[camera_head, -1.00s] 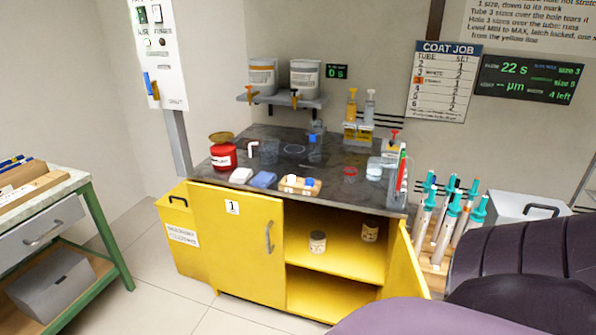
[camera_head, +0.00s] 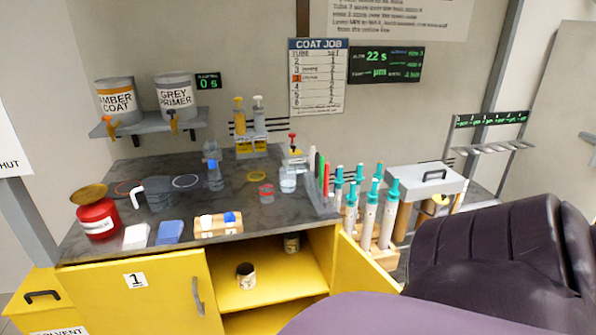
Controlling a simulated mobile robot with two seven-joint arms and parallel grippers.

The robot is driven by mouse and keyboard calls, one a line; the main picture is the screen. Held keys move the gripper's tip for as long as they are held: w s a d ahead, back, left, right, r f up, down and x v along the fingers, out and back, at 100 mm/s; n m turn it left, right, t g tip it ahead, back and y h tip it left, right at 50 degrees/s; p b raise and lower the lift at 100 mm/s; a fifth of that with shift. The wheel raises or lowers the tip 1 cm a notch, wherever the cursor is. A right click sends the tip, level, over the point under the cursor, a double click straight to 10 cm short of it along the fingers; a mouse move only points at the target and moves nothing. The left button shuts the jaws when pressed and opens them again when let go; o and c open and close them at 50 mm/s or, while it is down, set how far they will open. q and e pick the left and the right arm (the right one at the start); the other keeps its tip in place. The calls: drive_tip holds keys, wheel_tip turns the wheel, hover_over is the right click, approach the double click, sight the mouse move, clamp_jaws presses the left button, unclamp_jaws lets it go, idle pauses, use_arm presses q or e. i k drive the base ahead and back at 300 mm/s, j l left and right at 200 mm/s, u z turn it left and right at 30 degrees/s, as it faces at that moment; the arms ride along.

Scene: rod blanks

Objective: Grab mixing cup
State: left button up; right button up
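A dark grey translucent cup (camera_head: 158,193) stands on the left part of the dark bench top (camera_head: 240,214), with a white hook-shaped piece (camera_head: 138,197) at its left side. It looks like the mixing cup, but no label on it is readable. It stands upright; what it holds cannot be made out. Neither gripper shows in the head view. My dark arm links fill the lower right.
Around the cup are a red can (camera_head: 97,221), a blue sponge (camera_head: 170,232) and a clear bottle (camera_head: 214,176). The yellow cabinet's right door (camera_head: 360,268) stands open, with two small jars inside. Teal-topped tubes (camera_head: 389,212) stand in a wooden rack beside it.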

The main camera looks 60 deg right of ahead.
sight(267, 195)
drive_tip(key=i+l+z, duration=0.1)
drive_tip(key=i+z, duration=0.15)
drive_tip(key=z, duration=0.15)
drive_tip(key=i+z, duration=0.5)
drive_tip(key=z, duration=0.25)
